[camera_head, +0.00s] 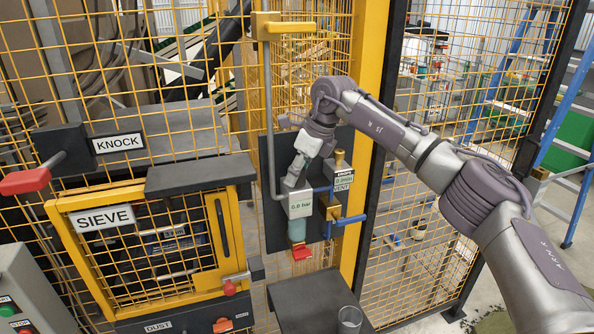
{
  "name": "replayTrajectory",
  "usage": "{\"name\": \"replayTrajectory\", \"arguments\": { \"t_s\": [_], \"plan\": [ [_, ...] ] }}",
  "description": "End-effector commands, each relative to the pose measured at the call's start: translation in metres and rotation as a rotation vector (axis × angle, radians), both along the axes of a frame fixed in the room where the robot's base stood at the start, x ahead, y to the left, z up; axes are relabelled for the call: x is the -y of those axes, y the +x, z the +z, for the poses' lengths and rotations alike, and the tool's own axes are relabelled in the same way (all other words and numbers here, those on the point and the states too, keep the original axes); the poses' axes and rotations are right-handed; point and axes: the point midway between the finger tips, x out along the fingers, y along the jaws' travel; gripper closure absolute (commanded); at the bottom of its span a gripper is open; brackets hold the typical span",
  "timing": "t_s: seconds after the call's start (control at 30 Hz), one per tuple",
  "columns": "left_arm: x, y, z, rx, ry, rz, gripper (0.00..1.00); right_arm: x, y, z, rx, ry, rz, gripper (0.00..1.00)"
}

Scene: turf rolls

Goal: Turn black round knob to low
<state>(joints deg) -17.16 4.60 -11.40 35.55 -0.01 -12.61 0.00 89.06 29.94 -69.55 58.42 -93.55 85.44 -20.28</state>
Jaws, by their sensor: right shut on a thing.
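My right gripper (293,180) reaches in from the right to a dark panel (268,215) on the yellow mesh fence. It is shut at the top of an air unit (300,205) with a display reading 0.0 bar. The black round knob does not show clearly; the gripper covers the top of the unit, where it appears to hold the knob. The knob's setting cannot be read. My left gripper is not in view.
Beside the unit are a VENT label (344,187) and a blue lever (350,220). A red tab (302,253) sits below. A SIEVE door (105,218) and red KNOCK handle (25,181) are left.

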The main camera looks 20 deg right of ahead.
Motion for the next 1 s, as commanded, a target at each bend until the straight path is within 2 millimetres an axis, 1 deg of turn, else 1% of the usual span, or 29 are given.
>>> {"name": "replayTrajectory", "arguments": {
  "t_s": [0.3, 0.33, 0.4, 0.47, 0.8, 0.87, 1.0],
  "plan": [
    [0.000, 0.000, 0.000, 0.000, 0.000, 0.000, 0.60, 0.000, 0.001, 0.002, 0.005, 0.001, 0.002, 0.93],
    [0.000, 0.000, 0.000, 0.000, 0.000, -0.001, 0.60, 0.000, 0.000, 0.002, 0.004, 0.002, 0.002, 0.53],
    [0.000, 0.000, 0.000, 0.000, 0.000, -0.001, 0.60, 0.000, 0.000, 0.002, 0.003, 0.001, 0.001, 0.41],
    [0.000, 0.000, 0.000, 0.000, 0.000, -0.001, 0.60, 0.000, 0.000, 0.001, 0.003, 0.001, 0.001, 0.33],
    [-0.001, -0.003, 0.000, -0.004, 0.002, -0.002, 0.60, 0.001, 0.000, 0.003, 0.002, 0.001, 0.001, 0.33],
    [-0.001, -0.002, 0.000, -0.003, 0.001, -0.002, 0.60, 0.002, -0.001, 0.008, 0.003, 0.001, 0.001, 0.33],
    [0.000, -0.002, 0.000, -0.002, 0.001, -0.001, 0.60, 0.008, -0.007, 0.029, 0.005, 0.002, -0.001, 0.33]
  ]
}}
